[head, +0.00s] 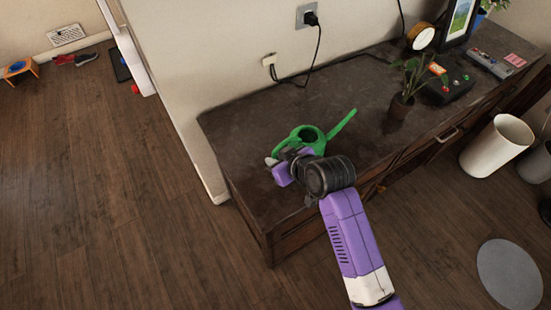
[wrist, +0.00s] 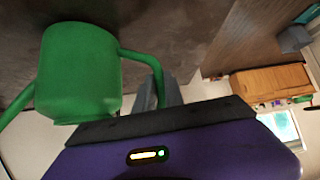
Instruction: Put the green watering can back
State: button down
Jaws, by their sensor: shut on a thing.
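The green watering can (head: 307,134) is over the left end of the dark cabinet top, its long spout pointing up and right in the head view. My gripper (head: 279,160) is at the can's near left side, shut on it. In the wrist view the can's green body (wrist: 80,72) fills the left, and its curved handle runs down to the grey finger of my gripper (wrist: 166,97). My purple gripper housing hides the lower part of that view. I cannot tell whether the can's base touches the cabinet top.
The dark cabinet (head: 240,140) has clear room left and behind the can. A potted plant (head: 402,92), a black box with buttons (head: 447,85), a tape roll (head: 421,37) and a picture frame (head: 461,20) stand further right. A white bin (head: 492,150) is on the floor.

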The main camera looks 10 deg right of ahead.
jog(key=shift+f, duration=0.15)
jog(key=c, duration=1.4)
grip_release()
jog(key=shift+c, duration=0.2)
jog(key=shift+r, duration=0.2)
jog(key=v, duration=1.2)
